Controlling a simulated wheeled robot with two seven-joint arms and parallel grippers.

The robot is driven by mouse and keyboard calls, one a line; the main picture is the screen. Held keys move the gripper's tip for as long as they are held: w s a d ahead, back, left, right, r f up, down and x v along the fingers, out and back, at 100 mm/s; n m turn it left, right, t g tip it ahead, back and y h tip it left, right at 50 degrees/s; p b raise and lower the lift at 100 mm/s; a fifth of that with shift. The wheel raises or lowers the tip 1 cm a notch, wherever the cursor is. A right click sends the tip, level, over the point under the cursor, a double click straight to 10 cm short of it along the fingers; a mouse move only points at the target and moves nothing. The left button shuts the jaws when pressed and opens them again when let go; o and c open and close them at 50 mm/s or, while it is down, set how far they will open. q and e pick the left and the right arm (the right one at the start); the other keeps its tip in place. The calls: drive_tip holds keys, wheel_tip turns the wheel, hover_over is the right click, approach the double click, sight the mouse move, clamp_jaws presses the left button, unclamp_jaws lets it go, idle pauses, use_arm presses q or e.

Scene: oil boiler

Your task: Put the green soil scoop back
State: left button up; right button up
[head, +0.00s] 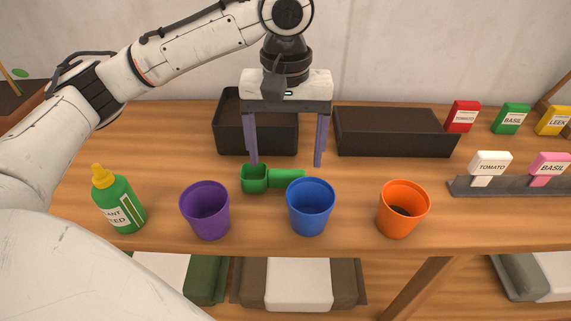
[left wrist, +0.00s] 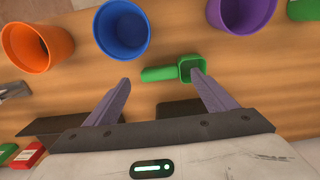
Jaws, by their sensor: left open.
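The green soil scoop (head: 255,180) lies on the wooden table behind the purple and blue pots, its bowl to the left and its handle to the right. In the left wrist view the scoop (left wrist: 158,74) shows with its bowl near one fingertip. My left gripper (head: 286,165) is open and empty, pointing down with its fingers spread over the scoop. In the left wrist view the handle shows between the fingertips (left wrist: 160,77). I cannot tell the exact height gap. My right gripper is not in view.
A purple pot (head: 206,212), blue pot (head: 310,210) and orange pot (head: 402,212) stand in front. Black planters (head: 225,140) and (head: 395,143) stand behind. A green bottle (head: 120,205) is at left; seed packets (head: 462,116) and a label rack (head: 510,187) are at right.

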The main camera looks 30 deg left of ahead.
sight(286, 174)
use_arm(q)
wheel_tip(286, 174, up, 7)
drive_tip(key=p, duration=0.1)
drive_tip(key=shift+f, duration=0.2)
